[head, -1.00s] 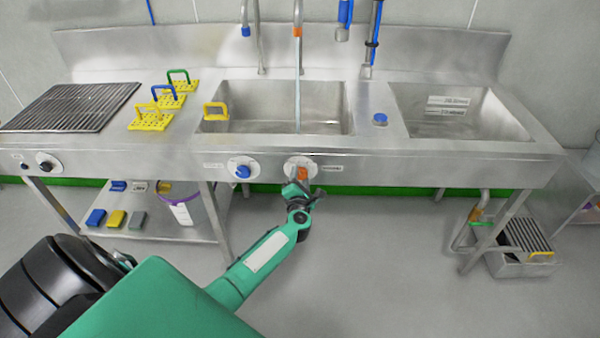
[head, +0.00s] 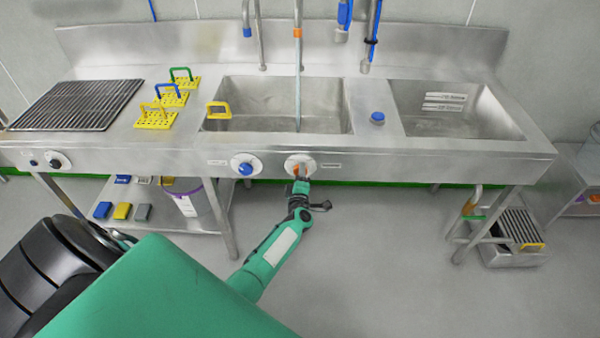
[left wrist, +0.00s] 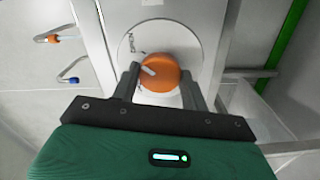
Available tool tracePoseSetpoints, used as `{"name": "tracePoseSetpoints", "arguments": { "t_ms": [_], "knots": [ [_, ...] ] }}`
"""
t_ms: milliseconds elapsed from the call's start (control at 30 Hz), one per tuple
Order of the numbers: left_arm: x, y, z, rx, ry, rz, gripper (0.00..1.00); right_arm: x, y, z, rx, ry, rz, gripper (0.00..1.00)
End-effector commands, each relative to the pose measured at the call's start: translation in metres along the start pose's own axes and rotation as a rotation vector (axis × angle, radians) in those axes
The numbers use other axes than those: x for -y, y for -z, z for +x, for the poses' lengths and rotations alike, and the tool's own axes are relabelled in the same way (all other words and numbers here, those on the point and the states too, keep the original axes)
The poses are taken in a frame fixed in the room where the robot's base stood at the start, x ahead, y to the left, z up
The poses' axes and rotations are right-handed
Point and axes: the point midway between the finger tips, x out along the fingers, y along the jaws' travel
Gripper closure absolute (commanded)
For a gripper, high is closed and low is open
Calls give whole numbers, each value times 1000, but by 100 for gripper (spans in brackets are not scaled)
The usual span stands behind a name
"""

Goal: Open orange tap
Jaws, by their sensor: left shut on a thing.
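The orange tap knob (head: 299,167) sits on a round white dial on the sink's front panel, right of the blue knob (head: 245,168). My left gripper (head: 300,181) is at the orange knob from the front. In the left wrist view the orange knob (left wrist: 165,72) lies between the two dark fingers (left wrist: 160,88), which are shut on it. Its pale pointer is visible. The orange-tipped spout (head: 297,32) hangs above the middle basin (head: 225,92); a thin pale bluish stream, looking like water, runs from it into the basin. My right gripper is not in view.
A blue-tipped spout (head: 247,32) stands left of the orange one. Yellow perforated holders (head: 155,116) and a grill (head: 78,106) are on the left counter. A right basin (head: 445,125) is empty of visible water. The floor in front is clear.

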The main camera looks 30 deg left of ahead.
Motion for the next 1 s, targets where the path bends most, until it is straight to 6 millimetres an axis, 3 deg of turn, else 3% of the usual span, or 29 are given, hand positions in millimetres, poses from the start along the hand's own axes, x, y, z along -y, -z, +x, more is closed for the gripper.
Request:
{"name": "tracePoseSetpoints", "arguments": {
  "t_ms": [300,767,800,900,1000],
  "knots": [
    [2,-1,-1,2,4,98,78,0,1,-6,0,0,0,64],
    [2,-1,-1,3,3,112,78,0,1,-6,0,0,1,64],
    [2,-1,-1,3,3,112,53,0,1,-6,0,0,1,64],
    [2,-1,-1,2,3,112,34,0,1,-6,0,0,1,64],
    [1,0,-1,2,2,111,33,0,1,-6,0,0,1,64]
  ]
}}
